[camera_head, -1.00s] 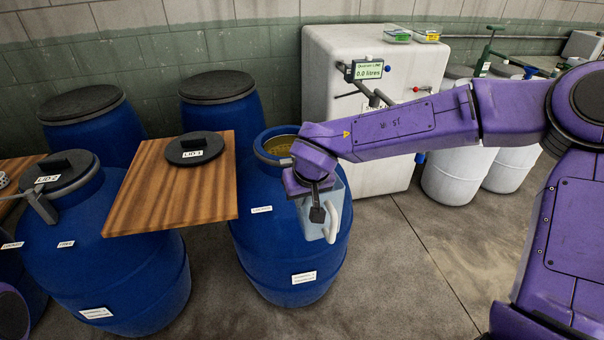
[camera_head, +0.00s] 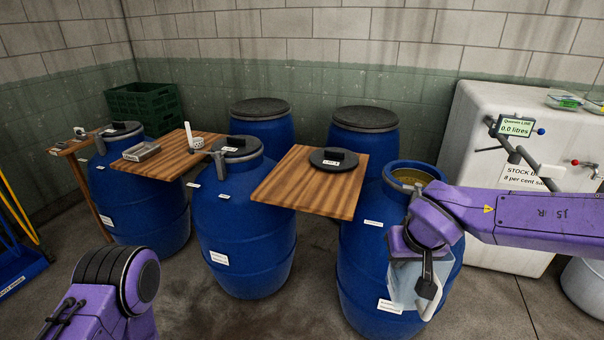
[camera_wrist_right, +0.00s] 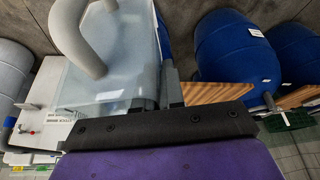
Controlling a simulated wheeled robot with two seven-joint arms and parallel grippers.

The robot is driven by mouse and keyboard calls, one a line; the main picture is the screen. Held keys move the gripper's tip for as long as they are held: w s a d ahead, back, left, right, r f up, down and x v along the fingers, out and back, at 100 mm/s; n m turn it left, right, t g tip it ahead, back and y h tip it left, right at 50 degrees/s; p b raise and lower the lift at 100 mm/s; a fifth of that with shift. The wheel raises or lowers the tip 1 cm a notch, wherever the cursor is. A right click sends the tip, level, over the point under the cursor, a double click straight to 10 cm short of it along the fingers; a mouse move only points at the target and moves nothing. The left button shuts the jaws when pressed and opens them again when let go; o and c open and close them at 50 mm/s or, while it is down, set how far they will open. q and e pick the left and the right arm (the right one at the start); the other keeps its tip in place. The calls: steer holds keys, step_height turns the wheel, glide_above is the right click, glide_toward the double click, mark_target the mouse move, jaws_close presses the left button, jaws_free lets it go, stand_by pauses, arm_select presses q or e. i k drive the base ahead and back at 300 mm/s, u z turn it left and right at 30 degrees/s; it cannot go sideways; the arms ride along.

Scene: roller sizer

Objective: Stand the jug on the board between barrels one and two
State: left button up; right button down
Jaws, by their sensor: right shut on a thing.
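The jug (camera_head: 402,283), pale and see-through with a white handle, is held by my right gripper (camera_head: 424,262), in front of barrel one (camera_head: 372,245) and below its rim. In the right wrist view, the jug (camera_wrist_right: 115,85) shows close up between the fingers (camera_wrist_right: 158,95). Barrel one is open with brownish contents. The wooden board (camera_head: 290,180) lies between it and barrel two (camera_head: 240,235); lid 1 (camera_head: 334,159) rests toward its back right, leaving the front and left bare. Barrel two has lid 2 on. My left arm shows at lower left, its gripper out of view.
A second board (camera_head: 175,160) left of barrel two carries a grey box (camera_head: 142,150) and a white cup-like item (camera_head: 192,140). A white tank with a green display (camera_head: 515,128) and a spout stands at right. Two lidded barrels stand behind.

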mark_target(296, 191)
steer(key=u, duration=0.7)
steer(key=i, duration=0.65)
steer(key=u, duration=0.6)
steer(key=i, duration=0.7)
steer(key=z, duration=0.9)
steer(key=i, duration=0.45)
steer(key=z, duration=0.45)
